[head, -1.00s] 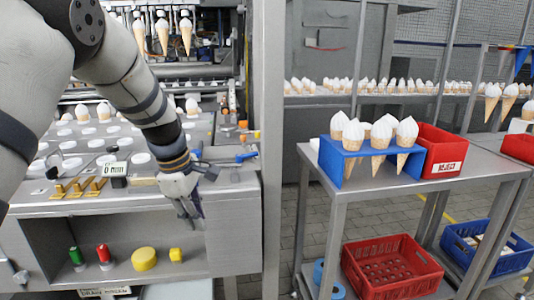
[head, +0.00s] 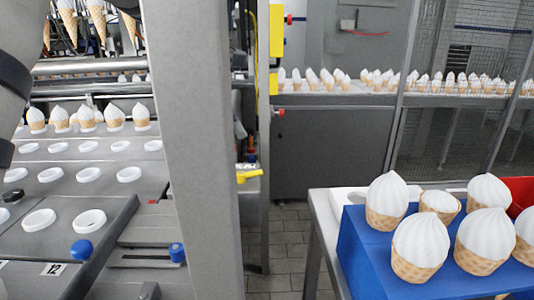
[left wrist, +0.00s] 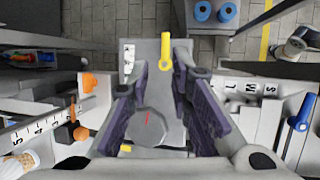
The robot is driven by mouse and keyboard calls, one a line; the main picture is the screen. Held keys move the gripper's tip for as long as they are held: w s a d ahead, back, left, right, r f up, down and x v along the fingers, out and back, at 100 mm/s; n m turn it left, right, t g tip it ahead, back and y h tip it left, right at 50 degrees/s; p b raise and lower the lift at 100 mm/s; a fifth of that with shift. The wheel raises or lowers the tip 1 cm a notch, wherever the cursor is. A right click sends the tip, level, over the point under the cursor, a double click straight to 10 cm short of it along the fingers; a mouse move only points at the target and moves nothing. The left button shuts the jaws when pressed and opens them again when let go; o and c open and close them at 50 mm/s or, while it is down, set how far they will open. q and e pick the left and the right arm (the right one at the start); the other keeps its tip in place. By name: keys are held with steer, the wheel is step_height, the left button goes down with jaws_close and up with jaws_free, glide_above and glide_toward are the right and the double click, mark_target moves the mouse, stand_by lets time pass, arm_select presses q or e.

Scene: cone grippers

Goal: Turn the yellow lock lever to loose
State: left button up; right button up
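A yellow lever (left wrist: 166,52) stands on a grey plate in the left wrist view, its arm pointing to the top of the picture. A yellow lever (head: 250,175) also shows in the head view, lying roughly level beside the grey post; I cannot tell if it is the same one. My left gripper (left wrist: 157,88) is open and empty, its dark fingers spread on both sides of the plate, with the lever between and just beyond the fingertips. A grey round knob with a red mark (left wrist: 150,125) shows between the fingers. My right gripper is not in view.
A scale marked L, M, S (left wrist: 250,87) and a blue lever (left wrist: 298,115) lie to the right; an orange lever (left wrist: 72,130) and a numbered scale (left wrist: 40,127) lie left. In the head view, a grey post (head: 200,150) and a blue cone holder (head: 365,255) stand close.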

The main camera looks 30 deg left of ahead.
mark_target(253, 173)
arm_select(q)
steer(key=x, duration=0.7)
steer(key=s+x, duration=0.1)
steer(key=x, duration=0.3)
steer(key=shift+w+d+f, duration=0.1)
steer(key=shift+d+f, duration=0.1)
steer(key=shift+f, duration=0.1)
jaws_close()
